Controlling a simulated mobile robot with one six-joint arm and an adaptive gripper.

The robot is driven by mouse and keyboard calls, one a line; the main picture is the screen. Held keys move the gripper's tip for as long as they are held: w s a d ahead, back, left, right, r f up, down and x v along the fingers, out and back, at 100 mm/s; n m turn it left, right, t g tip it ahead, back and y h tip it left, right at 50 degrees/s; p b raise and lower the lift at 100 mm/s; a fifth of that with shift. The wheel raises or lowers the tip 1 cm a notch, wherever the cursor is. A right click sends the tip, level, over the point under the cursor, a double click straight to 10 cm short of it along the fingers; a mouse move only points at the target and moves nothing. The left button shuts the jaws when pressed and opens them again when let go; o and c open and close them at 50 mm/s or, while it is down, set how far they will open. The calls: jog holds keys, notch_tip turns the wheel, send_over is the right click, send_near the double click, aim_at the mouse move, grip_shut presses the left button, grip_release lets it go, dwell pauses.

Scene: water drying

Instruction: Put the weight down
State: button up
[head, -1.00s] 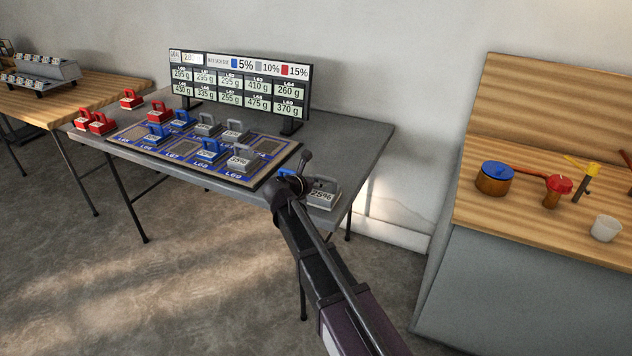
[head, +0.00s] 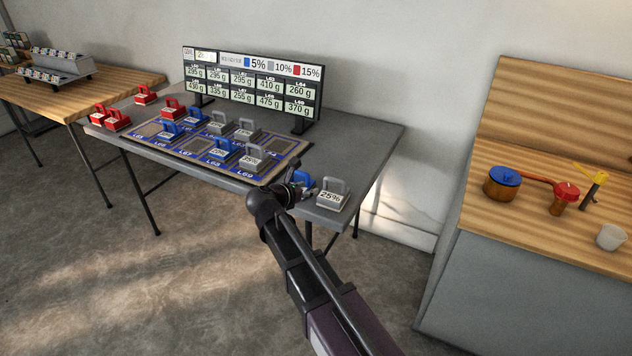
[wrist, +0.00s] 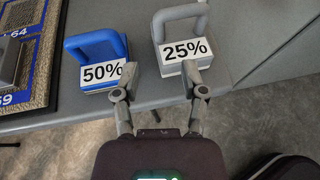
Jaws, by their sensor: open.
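A blue weight marked 50% (wrist: 97,60) and a grey weight marked 25% (wrist: 178,38) stand upright side by side near the grey table's front edge. In the head view the blue weight (head: 304,180) is partly hidden behind my gripper (head: 291,190), and the grey weight (head: 331,198) stands to its right. In the wrist view my gripper (wrist: 160,80) is open with nothing between its fingers. Its left fingertip overlaps the right edge of the blue weight's label, and its right fingertip lies in front of the grey weight. Whether either touches is unclear.
A blue-marked board (head: 181,147) with several blue and grey weights covers the table's middle. Red weights (head: 118,119) stand at the left, and a display (head: 252,85) at the back. The table's right end (head: 372,150) is bare. A wooden counter (head: 487,223) stands at the right.

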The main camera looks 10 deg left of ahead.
jog(key=shift+p+v, duration=0.5)
jog(key=shift+v, duration=1.35)
jog(key=shift+d+f, duration=0.1)
jog(key=m+g, duration=0.4)
jog(key=m, duration=0.3)
send_near(340, 208)
jog(key=d+f, duration=0.1)
jog(key=d, duration=0.4)
jog(key=s+d+f+m+g, duration=0.3)
jog(key=d+m, duration=0.3)
jog(key=d, duration=0.2)
jog(key=s+d+f+m+g+y, duration=0.4)
jog(key=s+d+m, duration=0.7)
jog(key=m, duration=0.6)
jog(key=d+y, duration=0.1)
jog(key=y, duration=0.1)
jog(key=shift+s+d+f+g+y, duration=0.2)
jog(key=shift+f+g+y, duration=0.05)
jog(key=shift+g+y, duration=0.05)
